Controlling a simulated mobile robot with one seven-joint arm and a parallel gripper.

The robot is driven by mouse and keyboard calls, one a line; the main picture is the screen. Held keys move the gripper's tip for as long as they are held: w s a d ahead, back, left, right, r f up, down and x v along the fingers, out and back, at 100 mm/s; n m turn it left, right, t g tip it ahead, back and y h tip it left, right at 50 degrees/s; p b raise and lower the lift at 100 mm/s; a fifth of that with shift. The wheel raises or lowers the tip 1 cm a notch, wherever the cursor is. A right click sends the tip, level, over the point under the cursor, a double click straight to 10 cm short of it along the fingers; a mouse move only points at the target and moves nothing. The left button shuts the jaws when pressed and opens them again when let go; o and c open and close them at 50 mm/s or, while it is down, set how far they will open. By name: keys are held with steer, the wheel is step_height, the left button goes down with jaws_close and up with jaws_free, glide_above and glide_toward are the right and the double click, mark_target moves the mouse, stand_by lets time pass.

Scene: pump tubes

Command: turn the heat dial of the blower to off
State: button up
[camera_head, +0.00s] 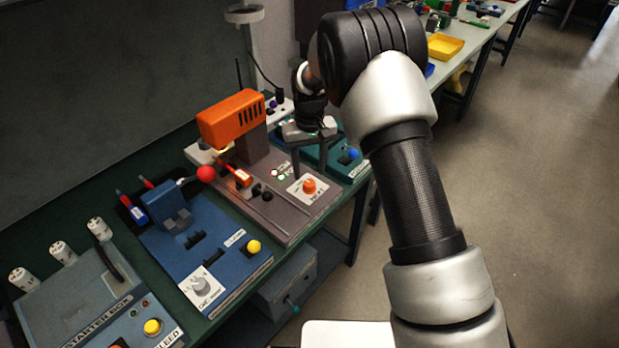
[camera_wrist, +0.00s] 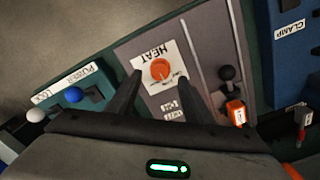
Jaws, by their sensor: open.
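The heat dial (camera_head: 309,186) is an orange knob on a white plate on the blower's grey-brown base. In the wrist view, the dial (camera_wrist: 160,69) sits beside the word HEAT; I cannot tell its exact setting. The blower (camera_head: 232,118) has an orange slotted housing on a dark post. My gripper (camera_head: 311,160) points down close to the dial plate. In the wrist view, my gripper (camera_wrist: 164,79) is open, with one dark finger to each side of the plate's lower part. The dial appears between and just beyond the fingertips, not visibly gripped.
A black-knobbed lever (camera_wrist: 230,74) and an orange block (camera_wrist: 236,112) lie right of the dial in the wrist view. A blue clamp station (camera_head: 205,250) and grey starter box (camera_head: 95,300) stand left. A teal power station (camera_head: 345,160) stands behind. Open floor lies right.

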mark_target(310, 182)
steer(key=shift+f, duration=2.05)
steer(key=c, duration=1.1)
steer(key=shift+o, duration=0.2)
steer(key=n+b, duration=0.1)
steer(key=n, duration=0.3)
steer(key=shift+b, duration=0.3)
steer(key=shift+n+b, duration=0.35)
steer(key=shift+n, duration=2.15)
